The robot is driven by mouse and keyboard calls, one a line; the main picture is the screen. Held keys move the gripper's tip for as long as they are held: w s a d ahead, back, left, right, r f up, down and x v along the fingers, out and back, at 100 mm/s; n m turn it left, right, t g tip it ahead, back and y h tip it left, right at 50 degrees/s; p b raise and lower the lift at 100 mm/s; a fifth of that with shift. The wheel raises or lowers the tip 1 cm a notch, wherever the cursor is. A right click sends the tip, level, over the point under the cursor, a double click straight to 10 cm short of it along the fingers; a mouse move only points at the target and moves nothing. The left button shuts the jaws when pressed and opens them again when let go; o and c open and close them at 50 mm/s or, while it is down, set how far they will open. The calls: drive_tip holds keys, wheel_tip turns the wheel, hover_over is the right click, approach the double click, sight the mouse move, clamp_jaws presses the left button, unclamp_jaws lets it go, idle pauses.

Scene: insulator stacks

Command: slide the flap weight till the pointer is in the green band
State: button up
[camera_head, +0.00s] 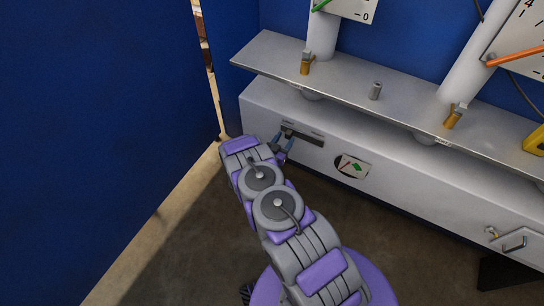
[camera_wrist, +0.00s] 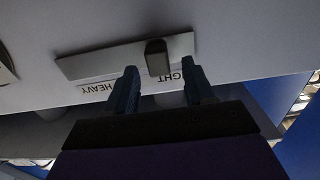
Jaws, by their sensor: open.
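The flap weight's slide plate (camera_head: 312,136) is on the front of the grey cabinet, with a small dark knob (camera_head: 287,131). The knob (camera_wrist: 156,55) stands nearer the GHT end. My gripper (camera_wrist: 160,82) is open, with the knob between its blue fingers in the picture; I see no contact. In the head view my gripper (camera_head: 282,145) is just below the plate. The gauge (camera_head: 352,166) shows a green patch; its thin pointer appears left of the green.
A metal shelf (camera_head: 400,112) juts out above the cabinet front, carrying white columns and brass fittings. A handle (camera_head: 514,241) is on the cabinet at the lower right. A blue wall (camera_head: 90,110) stands at the left.

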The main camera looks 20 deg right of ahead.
drive_tip(key=p+v, duration=0.2)
drive_tip(key=v, duration=1.3)
drive_tip(key=shift+s, duration=0.15)
drive_tip(key=shift+a, duration=0.15)
